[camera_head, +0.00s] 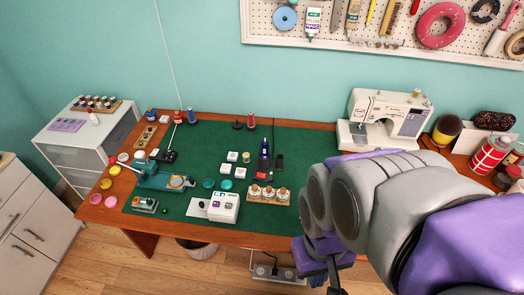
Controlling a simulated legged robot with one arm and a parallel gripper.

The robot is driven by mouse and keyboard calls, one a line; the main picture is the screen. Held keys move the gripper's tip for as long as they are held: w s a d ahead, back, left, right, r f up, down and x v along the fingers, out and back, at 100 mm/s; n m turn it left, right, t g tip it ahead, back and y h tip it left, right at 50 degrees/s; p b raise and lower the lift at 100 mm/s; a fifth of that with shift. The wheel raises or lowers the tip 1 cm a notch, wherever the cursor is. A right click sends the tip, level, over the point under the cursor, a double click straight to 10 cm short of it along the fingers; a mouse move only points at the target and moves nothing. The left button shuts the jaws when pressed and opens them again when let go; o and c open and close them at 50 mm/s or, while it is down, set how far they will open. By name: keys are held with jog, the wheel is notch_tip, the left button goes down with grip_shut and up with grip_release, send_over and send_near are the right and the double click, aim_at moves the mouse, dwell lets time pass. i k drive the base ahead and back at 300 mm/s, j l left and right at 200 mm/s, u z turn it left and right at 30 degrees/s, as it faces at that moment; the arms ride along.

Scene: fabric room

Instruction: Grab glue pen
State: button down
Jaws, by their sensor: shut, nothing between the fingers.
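A small white tube with a purple and green label (313,22), which looks like glue, hangs on the pegboard at the top. I cannot tell whether it is the glue pen. A slim dark blue bottle (264,151) stands upright on the green mat near the middle; its label is too small to read. My arm fills the right foreground. My gripper (330,280) seems to hang below its grey joints at the bottom edge, partly cut off, shut and empty. It is apart from both the tube and the bottle.
A green mat (205,140) covers much of the wooden table. It holds a white box (224,207), several jars (268,194) and a teal tool (160,178). A white sewing machine (385,118) stands at the right. A pegboard (290,42) with tools is on the wall.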

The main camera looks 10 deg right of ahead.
aim_at(264, 154)
jog(key=i+j+z, duration=0.6)
jog(key=j, duration=0.4)
jog(key=i, duration=0.05)
